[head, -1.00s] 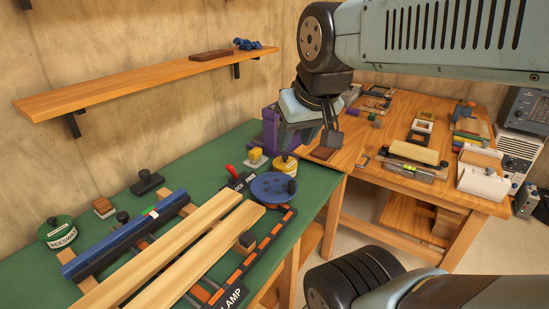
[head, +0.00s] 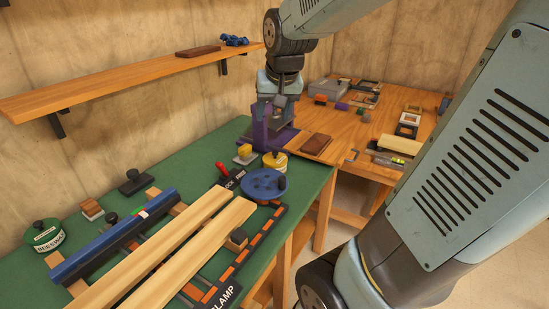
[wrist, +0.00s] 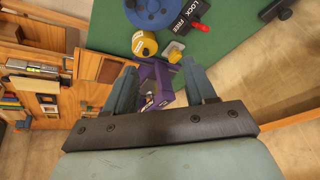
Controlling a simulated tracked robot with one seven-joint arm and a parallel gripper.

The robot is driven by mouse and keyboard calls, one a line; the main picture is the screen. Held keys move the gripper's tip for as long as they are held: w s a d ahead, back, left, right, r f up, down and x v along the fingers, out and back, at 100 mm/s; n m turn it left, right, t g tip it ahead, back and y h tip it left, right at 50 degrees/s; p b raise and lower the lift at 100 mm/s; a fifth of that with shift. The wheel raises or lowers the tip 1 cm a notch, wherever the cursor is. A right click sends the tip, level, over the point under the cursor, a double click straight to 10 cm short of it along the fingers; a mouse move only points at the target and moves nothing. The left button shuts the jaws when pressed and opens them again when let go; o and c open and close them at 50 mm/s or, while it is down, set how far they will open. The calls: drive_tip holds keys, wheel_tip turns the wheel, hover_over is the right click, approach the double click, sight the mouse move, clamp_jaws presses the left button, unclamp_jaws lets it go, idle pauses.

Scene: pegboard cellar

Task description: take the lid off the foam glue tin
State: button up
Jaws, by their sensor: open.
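A yellow tin (head: 275,160) with a dark knob on its lid stands at the far right of the green bench; its label is too small to read in the head view. It also shows in the wrist view (wrist: 145,44), beyond my fingertips near the top. A green tin (head: 43,235) marked beeswax, with a dark knob, stands at the bench's left end. My gripper (head: 277,108) is open and empty, above and behind the yellow tin, close over a purple fixture (head: 262,125). In the wrist view the fixture shows between my fingers (wrist: 160,83).
Long boards (head: 185,255) cover the bench front. A wooden shelf (head: 130,78) runs along the wall.

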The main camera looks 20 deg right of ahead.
drive_tip(key=w+d+f+m, duration=0.25)
drive_tip(key=w+f, duration=0.25)
drive_tip(key=w, duration=0.4)
drive_tip(key=m+g+h, duration=0.1)
drive_tip(key=h, duration=0.1)
approach(275, 152)
drive_tip(key=w+f, duration=0.1)
drive_tip(key=w+d+f, duration=0.1)
drive_tip(key=f, duration=0.1)
drive_tip(key=shift+s+x, duration=0.15)
drive_tip(key=shift+x, duration=1.2)
drive_tip(key=shift+s+x, duration=0.1)
drive_tip(key=shift+x, duration=1.25)
drive_tip(key=shift+a+f, duration=0.1)
drive_tip(key=shift+a, duration=0.05)
clamp_jaws()
